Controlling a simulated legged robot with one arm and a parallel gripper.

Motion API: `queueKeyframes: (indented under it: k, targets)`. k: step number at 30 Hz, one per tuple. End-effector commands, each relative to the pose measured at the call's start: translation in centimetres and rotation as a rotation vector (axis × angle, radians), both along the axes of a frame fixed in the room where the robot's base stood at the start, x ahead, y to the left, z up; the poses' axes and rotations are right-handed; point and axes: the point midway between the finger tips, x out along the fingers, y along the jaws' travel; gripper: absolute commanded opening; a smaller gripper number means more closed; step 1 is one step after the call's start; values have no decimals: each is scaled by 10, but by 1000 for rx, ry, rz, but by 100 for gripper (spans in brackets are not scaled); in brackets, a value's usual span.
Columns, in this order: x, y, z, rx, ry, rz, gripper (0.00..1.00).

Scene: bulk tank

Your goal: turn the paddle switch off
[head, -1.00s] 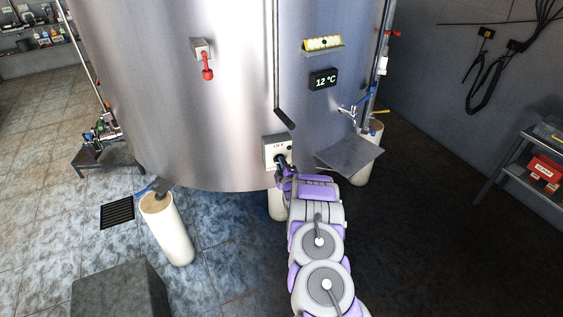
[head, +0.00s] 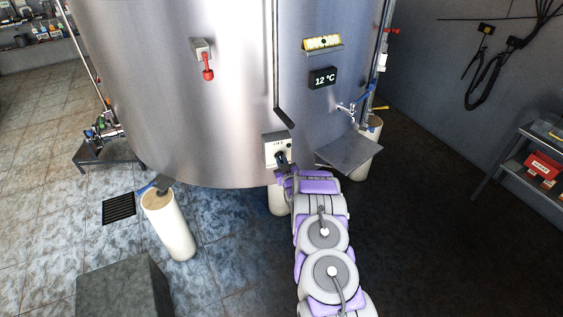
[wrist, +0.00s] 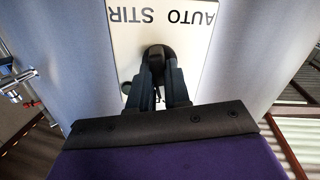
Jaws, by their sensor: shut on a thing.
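The switch box (head: 276,146) is a pale plate on the lower front of the steel tank. In the wrist view its plate (wrist: 122,42) reads "AUTO STIR" and appears upside down. The black paddle switch (wrist: 158,54) stands out from the plate. My gripper (wrist: 160,82) reaches it with both dark fingers, shut on the paddle from either side. In the head view my gripper (head: 283,162) is at the lower part of the box and largely covers the paddle. The paddle's exact angle is hard to tell.
A red-handled lever (head: 207,68) and a 12 °C display (head: 323,78) sit higher on the tank (head: 180,110). A grey shelf plate (head: 348,152) juts out right of my arm, below a tap (head: 347,111). A grey block (head: 122,292) stands at lower left.

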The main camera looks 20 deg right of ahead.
Motion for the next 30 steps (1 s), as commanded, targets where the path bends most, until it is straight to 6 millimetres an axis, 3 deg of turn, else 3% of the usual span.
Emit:
queueKeyframes:
  k: [12,29,30]
  targets:
    - [-2,0,-5,199,-17,-2,0]
    - [-2,0,-6,230,-20,-2,0]
    - [-2,0,-6,230,-20,-2,19]
